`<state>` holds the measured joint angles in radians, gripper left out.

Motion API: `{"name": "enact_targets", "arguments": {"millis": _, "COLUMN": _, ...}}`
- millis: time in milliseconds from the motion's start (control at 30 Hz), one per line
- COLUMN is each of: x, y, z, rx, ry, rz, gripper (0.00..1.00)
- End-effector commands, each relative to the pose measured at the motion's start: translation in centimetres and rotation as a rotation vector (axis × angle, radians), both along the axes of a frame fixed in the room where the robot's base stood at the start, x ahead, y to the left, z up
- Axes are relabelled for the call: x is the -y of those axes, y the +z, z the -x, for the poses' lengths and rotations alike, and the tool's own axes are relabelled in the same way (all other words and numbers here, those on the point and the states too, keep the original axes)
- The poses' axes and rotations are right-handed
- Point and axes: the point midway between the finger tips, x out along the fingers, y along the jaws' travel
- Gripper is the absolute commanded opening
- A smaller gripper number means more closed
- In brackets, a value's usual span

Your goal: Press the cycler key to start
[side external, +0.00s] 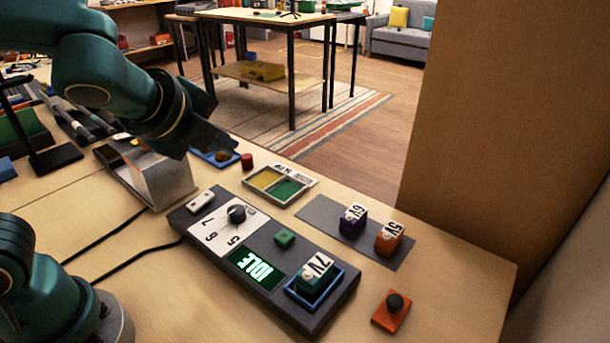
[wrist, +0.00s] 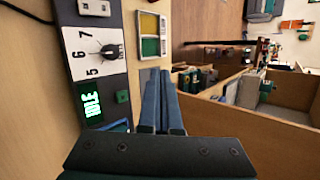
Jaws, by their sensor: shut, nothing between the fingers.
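The cycler is a dark, flat box (side external: 192,219) on the table. The key also shows in the wrist view (wrist: 123,96), left of my fingers. A black knob (side external: 237,214) stands on a white dial marked 5, 6 and 7. A green block labelled 7V (side external: 316,275) sits in the blue-rimmed tray at the cycler's near end. My gripper (side external: 228,146) is shut and empty, raised above the table behind the cycler, apart from the key. It also shows in the wrist view (wrist: 158,76).
A dark mat (side external: 322,211) holds a purple 6V block (side external: 353,219) and an orange 5V block (side external: 389,238). A yellow-and-green sorting tray (side external: 300,198) lies behind the cycler. An orange piece with a black knob (side external: 391,311) lies front right. A metal block (side external: 165,180) stands left.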

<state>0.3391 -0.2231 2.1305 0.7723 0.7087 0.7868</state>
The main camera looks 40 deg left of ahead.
Motion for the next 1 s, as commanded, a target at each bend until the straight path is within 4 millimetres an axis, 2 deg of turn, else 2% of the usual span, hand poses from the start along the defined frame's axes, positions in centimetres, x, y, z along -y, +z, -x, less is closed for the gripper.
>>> {"name": "enact_targets", "arguments": {"millis": 100, "x": 2.7, "y": -0.9, "z": -2.1, "rx": -0.027, "ry": -0.207, "rz": -0.162, "gripper": 0.00}}
{"name": "enact_targets", "arguments": {"millis": 200, "x": 4.7, "y": -1.9, "z": -3.0, "rx": -0.043, "ry": -0.320, "rz": -0.246, "gripper": 0.00}}
{"name": "enact_targets", "arguments": {"millis": 400, "x": 7.3, "y": -3.8, "z": -2.9, "rx": -0.084, "ry": -0.418, "rz": -0.294, "gripper": 0.00}}
{"name": "enact_targets", "arguments": {"millis": 867, "x": 7.7, "y": -4.2, "z": -2.7, "rx": -0.091, "ry": -0.431, "rz": -0.295, "gripper": 0.00}}
{"name": "enact_targets", "arguments": {"millis": 1000, "x": 7.7, "y": -5.0, "z": -2.7, "rx": -0.092, "ry": -0.431, "rz": -0.296, "gripper": 0.00}}
